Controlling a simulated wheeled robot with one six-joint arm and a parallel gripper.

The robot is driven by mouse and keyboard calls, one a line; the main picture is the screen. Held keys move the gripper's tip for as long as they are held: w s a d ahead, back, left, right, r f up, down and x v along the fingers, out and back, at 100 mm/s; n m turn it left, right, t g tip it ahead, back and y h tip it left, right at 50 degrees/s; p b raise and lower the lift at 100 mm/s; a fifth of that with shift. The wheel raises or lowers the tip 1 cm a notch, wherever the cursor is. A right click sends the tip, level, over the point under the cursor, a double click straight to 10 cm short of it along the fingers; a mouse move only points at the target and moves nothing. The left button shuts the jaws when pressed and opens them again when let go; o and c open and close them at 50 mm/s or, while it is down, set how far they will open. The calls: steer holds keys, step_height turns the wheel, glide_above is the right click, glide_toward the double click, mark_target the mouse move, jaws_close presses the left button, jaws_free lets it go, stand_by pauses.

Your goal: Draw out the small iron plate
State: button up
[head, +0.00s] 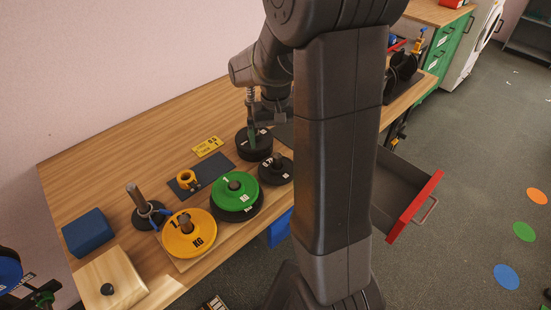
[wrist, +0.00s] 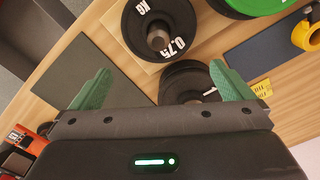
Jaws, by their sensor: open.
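A black plate marked 0.75 (head: 284,172) sits on a post on the wooden base. It also shows in the wrist view (wrist: 178,18), its marking readable. A second black plate or short stack (head: 262,152) lies farther back, and in the wrist view (wrist: 180,80) it is partly hidden by my gripper. I cannot tell for certain which is the small iron plate. My gripper (head: 253,135) is open above the farther black stack. In the wrist view, the green fingers of my gripper (wrist: 160,90) stand wide apart with the stack partly between them, holding nothing.
A green plate (head: 222,192) lies over a black one, beside a yellow plate (head: 190,243) on its post. A dark mat with a yellow ring (head: 187,179), a yellow tag (head: 207,147) and a blue block (head: 88,233) are nearby. A red-fronted drawer (head: 416,207) is open.

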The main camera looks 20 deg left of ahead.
step_height(320, 180, down, 9)
stand_by(0.3)
steer(key=c, duration=1.1)
steer(key=shift+r, duration=0.1)
steer(key=shift+c, duration=0.4)
step_height(320, 180, up, 11)
steer(key=p, duration=0.8)
steer(key=shift+r, duration=0.2)
stand_by(0.4)
